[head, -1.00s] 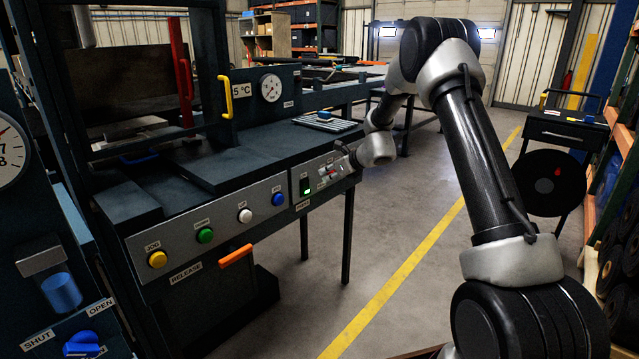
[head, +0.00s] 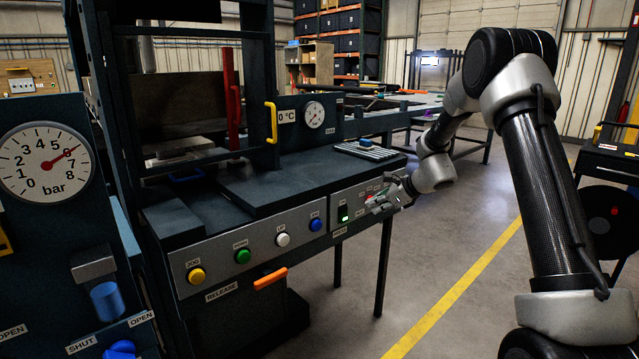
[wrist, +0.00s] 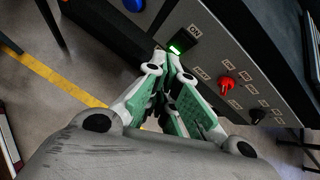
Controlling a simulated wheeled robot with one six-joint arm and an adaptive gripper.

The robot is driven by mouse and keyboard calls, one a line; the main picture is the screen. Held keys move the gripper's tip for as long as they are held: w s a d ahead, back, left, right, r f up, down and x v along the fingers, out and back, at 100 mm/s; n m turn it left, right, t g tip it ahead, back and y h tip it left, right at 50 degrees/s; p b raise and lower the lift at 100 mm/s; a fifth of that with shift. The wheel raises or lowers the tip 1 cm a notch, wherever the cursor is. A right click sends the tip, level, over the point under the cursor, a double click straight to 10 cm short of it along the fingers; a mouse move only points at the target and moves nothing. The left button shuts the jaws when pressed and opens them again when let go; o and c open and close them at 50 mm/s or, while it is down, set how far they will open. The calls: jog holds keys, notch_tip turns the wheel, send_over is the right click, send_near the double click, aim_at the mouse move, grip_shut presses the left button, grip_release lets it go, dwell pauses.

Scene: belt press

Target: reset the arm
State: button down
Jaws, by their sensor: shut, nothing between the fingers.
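My gripper (head: 378,203) is at the right end of the press's front panel in the head view. My arm reaches to it from the right side of the picture, bent at a high elbow. In the wrist view my gripper (wrist: 170,66) has its green-padded fingers drawn together, with nothing between them. The fingertips appear close to the panel, just below a green-lit ON switch (wrist: 177,47). I cannot tell whether they touch it. A red knob (wrist: 227,86) is right of the fingers. My gripper partly covers the small controls in the head view.
The press front (head: 250,252) carries yellow, green, white and blue buttons and an orange release handle (head: 270,279). A pressure gauge (head: 46,161) is at the left. A ribbed plate (head: 366,150) lies on the press table. Open floor (head: 440,240) with a yellow line is right of it.

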jog(key=s+d+r+n+g+h, duration=0.15)
jog(key=s+n+g, duration=0.35)
jog(key=s+n, duration=0.95)
jog(key=s+d+r+n+h, duration=0.1)
jog(key=s+d+r+n, duration=0.2)
jog(key=s, duration=0.8)
jog(key=s+d+r+n+t+h, duration=0.1)
jog(key=s+d+r+n+h, duration=0.1)
jog(key=s+r, duration=0.6)
jog(key=s+d+r+n+t+h, duration=0.1)
jog(key=s+d+r+n+h, duration=0.1)
jog(key=s, duration=1.2)
notch_tip(320, 180, up, 3)
jog(key=shift+d+r+n, duration=0.15)
jog(key=shift+d+n, duration=0.7)
jog(key=shift+n, duration=0.3)
